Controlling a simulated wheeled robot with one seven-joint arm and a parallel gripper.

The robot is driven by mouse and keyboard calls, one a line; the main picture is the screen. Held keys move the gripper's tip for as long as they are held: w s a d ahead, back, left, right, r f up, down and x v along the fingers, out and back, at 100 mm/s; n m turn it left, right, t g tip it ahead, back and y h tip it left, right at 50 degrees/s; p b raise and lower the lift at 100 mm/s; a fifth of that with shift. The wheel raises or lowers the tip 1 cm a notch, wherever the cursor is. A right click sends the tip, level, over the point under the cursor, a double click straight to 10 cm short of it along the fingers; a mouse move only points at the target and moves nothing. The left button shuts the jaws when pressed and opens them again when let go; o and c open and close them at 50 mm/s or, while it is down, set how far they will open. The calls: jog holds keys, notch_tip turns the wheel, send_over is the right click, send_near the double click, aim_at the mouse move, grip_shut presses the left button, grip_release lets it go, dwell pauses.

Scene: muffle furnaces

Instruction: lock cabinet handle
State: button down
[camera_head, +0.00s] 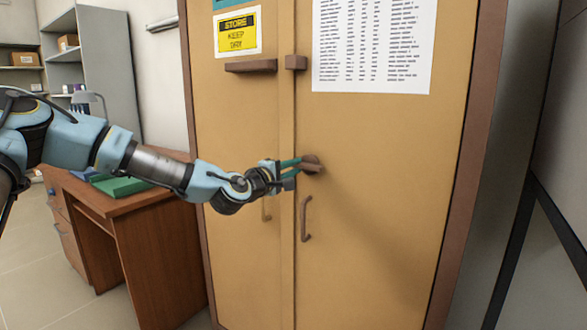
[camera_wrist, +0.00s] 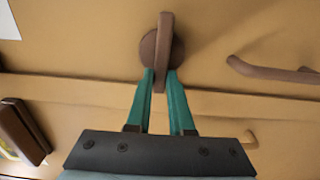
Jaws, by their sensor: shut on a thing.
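The tan cabinet (camera_head: 390,220) has two doors and a brown frame; both doors look closed. A brown round knob with a flat bar, the lock handle (camera_head: 313,164), sits on the right door near the seam. My gripper (camera_head: 298,164) reaches it from the left. In the wrist view my gripper (camera_wrist: 160,80) has its green fingers shut on the bar of the lock handle (camera_wrist: 165,30), one finger on each side. The bar runs nearly along the direction of the fingers in that view. The fingertips partly cover the knob's base.
A curved brown pull handle (camera_head: 305,220) is below the knob, with another pull handle (camera_head: 266,208) on the left door. A brown latch bar (camera_head: 250,66) and block (camera_head: 296,62) are above. A wooden desk (camera_head: 150,230) stands left, under my arm.

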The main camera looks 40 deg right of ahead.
jog(key=c, duration=0.8)
grip_release()
jog(key=b+v, duration=0.1)
jog(key=v, duration=0.9)
jog(key=shift+a, duration=0.4)
jog(key=shift+f, duration=0.1)
